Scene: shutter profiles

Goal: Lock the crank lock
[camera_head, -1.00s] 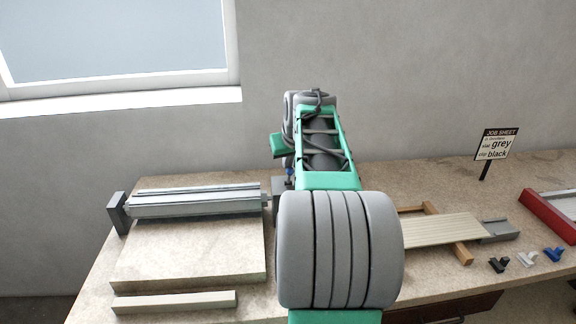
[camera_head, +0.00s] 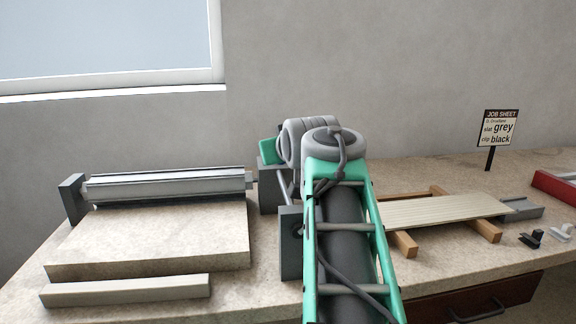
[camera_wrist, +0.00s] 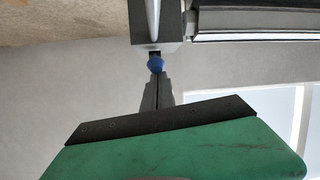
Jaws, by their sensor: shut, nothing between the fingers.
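The crank lock shows in the wrist view as a grey block (camera_wrist: 140,22) with a pale metal crank rod and a blue knob (camera_wrist: 156,62) at its end. My gripper (camera_wrist: 157,77) is shut, with its fingertips right by the knob. The knob is not between the fingers, and I cannot tell if they touch it. In the head view, a dark grey block (camera_head: 268,190) stands at the right end of the shutter roller (camera_head: 165,186). My arm hides the fingers and the knob there.
A dark grey upright block (camera_head: 291,243) stands close beside my arm. A pale board (camera_head: 150,235) and a loose bar (camera_head: 125,290) lie left. Right are a slatted panel (camera_head: 440,210) on wooden strips, small clips (camera_head: 531,240), a red-sided tray (camera_head: 553,187) and a job sheet (camera_head: 497,128).

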